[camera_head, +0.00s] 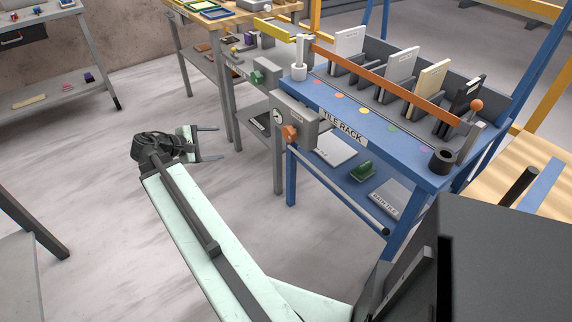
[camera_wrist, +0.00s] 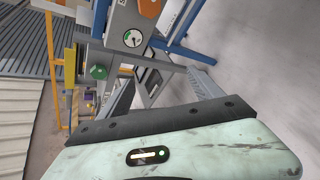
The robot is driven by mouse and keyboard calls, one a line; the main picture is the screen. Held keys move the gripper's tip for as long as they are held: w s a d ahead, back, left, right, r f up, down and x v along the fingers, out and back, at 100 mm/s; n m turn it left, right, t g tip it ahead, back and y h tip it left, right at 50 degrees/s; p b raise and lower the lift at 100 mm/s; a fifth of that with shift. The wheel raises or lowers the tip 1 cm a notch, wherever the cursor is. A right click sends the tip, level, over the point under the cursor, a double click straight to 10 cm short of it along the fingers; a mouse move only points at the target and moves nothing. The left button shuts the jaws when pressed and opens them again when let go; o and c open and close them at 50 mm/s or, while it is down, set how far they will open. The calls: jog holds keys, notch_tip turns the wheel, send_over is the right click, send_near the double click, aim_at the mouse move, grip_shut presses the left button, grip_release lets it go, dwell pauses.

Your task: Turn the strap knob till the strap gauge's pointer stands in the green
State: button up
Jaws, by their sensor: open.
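The orange knob (camera_head: 290,135) is on the grey box (camera_head: 305,119) at the left end of the blue tile rack, and it also shows at the top of the wrist view (camera_wrist: 150,8). A small round white gauge (camera_head: 278,116) is beside it. In the wrist view the gauge (camera_wrist: 132,39) has a green patch, but its pointer is too small to read surely. An orange strap (camera_head: 385,85) runs across the rack's upright tiles. My gripper (camera_head: 209,143) is open and empty, left of the knob and apart from it, its fingers pointing right.
A green knob (camera_head: 265,73) is on the neighbouring grey bench, and it also shows in the wrist view (camera_wrist: 98,72). The floor (camera_head: 100,215) around my gripper is clear.

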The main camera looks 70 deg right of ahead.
jog(key=s+d+f+n+g+h+b, duration=0.1)
jog(key=s+d+f+g+h+b, duration=0.1)
jog(key=s+d+f+b, duration=0.5)
jog(key=n+g+h+b, duration=0.2)
jog(key=g+b, duration=0.1)
jog(key=b, duration=0.4)
send_near(286, 135)
jog(key=x, duration=1)
jog(key=shift+d, duration=0.15)
jog(key=c, duration=1.2)
jog(key=shift+c, duration=0.8)
jog(key=shift+m, duration=0.3)
